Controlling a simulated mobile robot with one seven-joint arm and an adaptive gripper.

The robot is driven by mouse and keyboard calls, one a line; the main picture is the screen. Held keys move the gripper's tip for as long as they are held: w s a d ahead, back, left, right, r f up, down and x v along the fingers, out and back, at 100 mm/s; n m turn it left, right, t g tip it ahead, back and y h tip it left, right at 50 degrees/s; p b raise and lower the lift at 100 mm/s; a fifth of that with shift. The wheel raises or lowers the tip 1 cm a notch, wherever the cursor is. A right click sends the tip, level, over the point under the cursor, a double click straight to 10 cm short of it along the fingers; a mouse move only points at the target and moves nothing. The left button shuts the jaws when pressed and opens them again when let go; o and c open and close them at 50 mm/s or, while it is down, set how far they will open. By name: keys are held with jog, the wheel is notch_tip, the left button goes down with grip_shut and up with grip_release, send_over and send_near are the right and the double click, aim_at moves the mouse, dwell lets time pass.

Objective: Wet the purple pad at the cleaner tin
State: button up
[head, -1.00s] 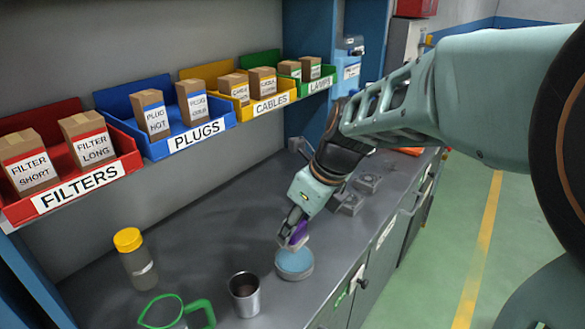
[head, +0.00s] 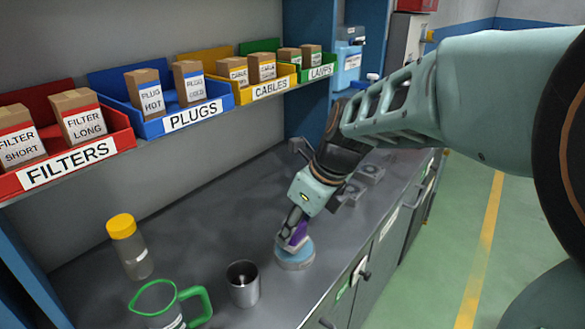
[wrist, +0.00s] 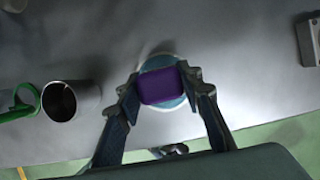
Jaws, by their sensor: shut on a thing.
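The purple pad (wrist: 162,86) is held between the two fingers of my gripper (wrist: 165,92). In the head view the pad (head: 297,236) is at the fingertips of my gripper (head: 292,232), which points down over the cleaner tin.
A metal cup (head: 242,284), a green-rimmed jug (head: 160,300) and a yellow-capped bottle (head: 129,247) stand left of the tin on the grey workbench (head: 205,225). Grey blocks (head: 370,174) lie behind the arm. Labelled bins hang above the bench.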

jog(key=shift+f, duration=0.55)
dwell(0.4)
jog(key=shift+s+f, duration=0.1)
dwell(1.6)
notch_tip(320, 180, up, 7)
jog(key=p, duration=0.7)
jog(key=shift+p, duration=0.3)
dwell(0.4)
